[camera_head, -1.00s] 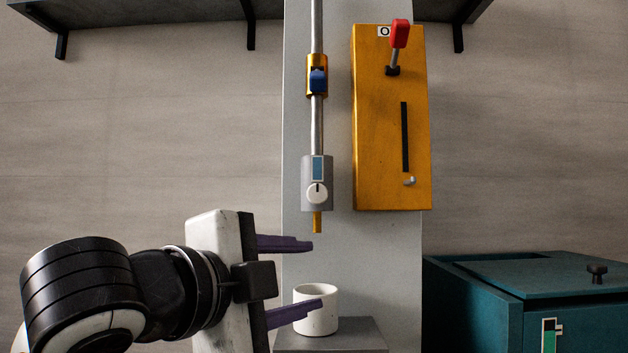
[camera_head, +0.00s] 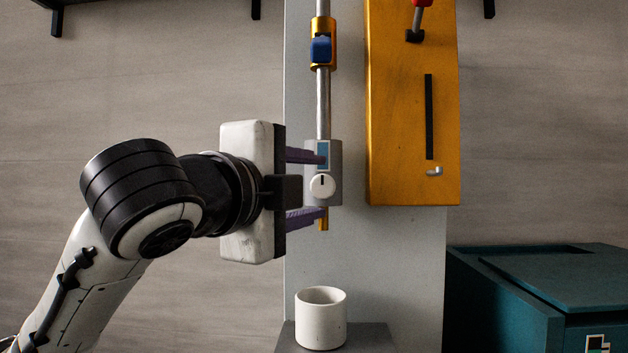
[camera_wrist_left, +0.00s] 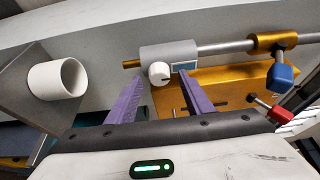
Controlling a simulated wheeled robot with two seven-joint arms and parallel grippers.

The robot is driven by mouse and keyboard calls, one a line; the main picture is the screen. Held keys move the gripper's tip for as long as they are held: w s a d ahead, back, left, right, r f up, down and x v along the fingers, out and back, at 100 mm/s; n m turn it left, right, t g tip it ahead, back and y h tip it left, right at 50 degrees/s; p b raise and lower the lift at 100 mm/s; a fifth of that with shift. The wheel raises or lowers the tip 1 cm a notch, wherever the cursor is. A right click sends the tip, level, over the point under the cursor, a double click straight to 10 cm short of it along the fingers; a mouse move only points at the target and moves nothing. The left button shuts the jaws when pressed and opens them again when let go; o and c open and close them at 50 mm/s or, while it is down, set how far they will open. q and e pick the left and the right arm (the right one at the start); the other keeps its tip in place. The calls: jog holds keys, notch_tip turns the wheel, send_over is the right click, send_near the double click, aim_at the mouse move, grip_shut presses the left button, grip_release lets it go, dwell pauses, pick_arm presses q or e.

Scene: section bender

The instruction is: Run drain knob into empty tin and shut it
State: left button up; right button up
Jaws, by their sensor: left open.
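The drain knob (camera_head: 322,186) is a round white dial with a dark mark, on a grey block with a blue window on the vertical pipe. A short brass spout (camera_head: 323,224) points down below it. The tin (camera_head: 321,320), a white, open-topped cup, stands upright beneath the spout; its inside bottom is hidden. My left gripper (camera_head: 325,185) is open, its purple fingers one above and one below knob height. The wrist view shows the knob (camera_wrist_left: 159,74) near the gap between the fingertips, and the tin (camera_wrist_left: 58,80) off to the left. Contact with the knob cannot be told.
A brass valve with a blue handle (camera_head: 320,49) sits higher on the pipe. A yellow box (camera_head: 407,120) with a red-tipped lever and a slot is to the right. A teal cabinet (camera_head: 500,300) stands at lower right. The tin rests on a grey ledge (camera_head: 370,338).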

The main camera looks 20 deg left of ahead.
pick_arm(q)
jog(key=shift+w, duration=0.65)
jog(key=shift+d, duration=0.1)
jog(key=c, duration=1)
jog(key=shift+c, duration=0.2)
pick_arm(e)
jog(key=shift+w+r, duration=0.4)
jog(key=shift+w, duration=0.05)
pick_arm(q)
jog(key=shift+m, duration=0.3)
jog(key=m+g, duration=0.1)
jog(key=m, duration=0.2)
jog(key=shift+r+m+g, duration=0.25)
jog(key=shift+m+g, duration=0.05)
jog(key=shift+g, duration=0.1)
jog(key=m+g+y, duration=0.1)
jog(key=m, duration=0.1)
jog(key=m+y, duration=0.1)
jog(key=m, duration=0.1)
jog(key=shift+w+d+g, duration=0.1)
jog(key=shift+d+g, duration=0.1)
jog(key=shift+g, duration=0.2)
pick_arm(e)
jog(key=shift+s+f, duration=0.1)
pick_arm(q)
jog(key=shift+r+m, duration=0.1)
jog(key=shift+m, duration=0.2)
